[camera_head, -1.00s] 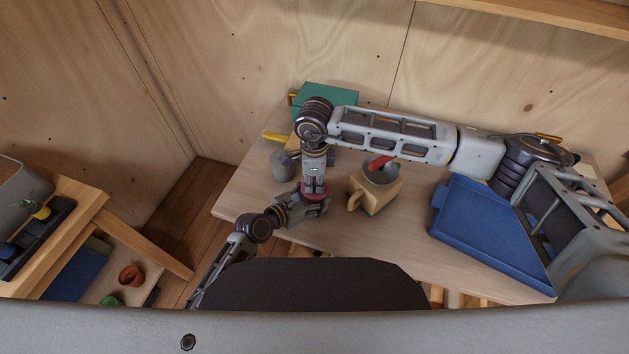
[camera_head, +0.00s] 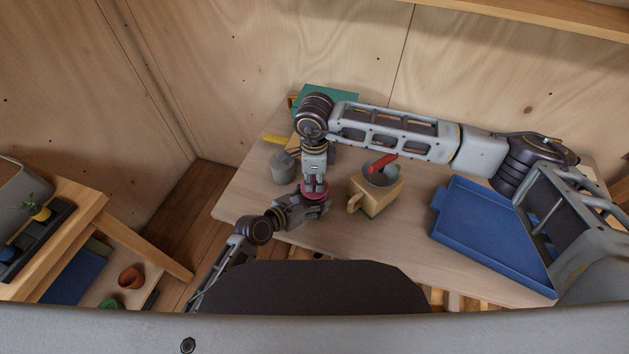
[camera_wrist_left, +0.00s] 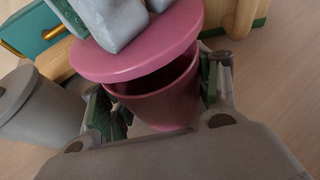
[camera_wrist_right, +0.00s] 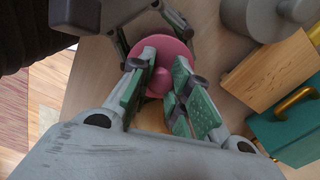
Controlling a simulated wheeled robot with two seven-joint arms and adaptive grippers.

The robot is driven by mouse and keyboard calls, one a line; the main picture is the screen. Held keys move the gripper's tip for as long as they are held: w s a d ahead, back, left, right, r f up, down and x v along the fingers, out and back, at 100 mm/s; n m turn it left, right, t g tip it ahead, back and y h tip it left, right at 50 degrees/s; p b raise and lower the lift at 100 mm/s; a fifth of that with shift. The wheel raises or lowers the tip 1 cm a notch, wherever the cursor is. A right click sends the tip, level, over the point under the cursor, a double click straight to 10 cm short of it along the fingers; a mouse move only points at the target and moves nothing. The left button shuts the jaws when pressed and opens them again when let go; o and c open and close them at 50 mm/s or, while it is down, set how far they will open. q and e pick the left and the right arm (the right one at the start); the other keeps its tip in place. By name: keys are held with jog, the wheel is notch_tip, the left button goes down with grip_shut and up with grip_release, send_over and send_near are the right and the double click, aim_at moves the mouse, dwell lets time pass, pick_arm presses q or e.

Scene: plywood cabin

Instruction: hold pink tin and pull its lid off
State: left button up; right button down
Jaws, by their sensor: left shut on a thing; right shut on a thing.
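The pink tin (camera_wrist_left: 165,106) is held upright or nearly so; its body shows in the left wrist view. My left gripper (camera_head: 316,208) is shut on the tin's body, one finger on each side. The pink lid (camera_wrist_left: 135,58) sits tilted above the tin, with a dark gap under its near edge; at the far side I cannot tell whether it touches the rim. My right gripper (camera_wrist_right: 160,84) comes from above and is shut on the lid's round knob (camera_wrist_right: 158,83). In the head view the pink lid (camera_head: 314,193) shows between the two grippers, and the tin's body is mostly hidden.
A grey lidded pot (camera_head: 282,170) stands close left. A blue tray (camera_head: 490,235) lies farther right, a teal box (camera_head: 325,97) at the back.

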aim_at(314, 180)
pick_arm(q)
jog(key=shift+s+f, duration=0.15)
jog(key=shift+f, duration=0.2)
pick_arm(e)
jog(key=shift+r, duration=0.3)
jog(key=shift+r, duration=1.95)
pick_arm(q)
jog(key=o, duration=1.5)
jog(key=shift+r, duration=0.15)
jog(key=shift+r, duration=0.1)
jog(key=shift+a, duration=0.1)
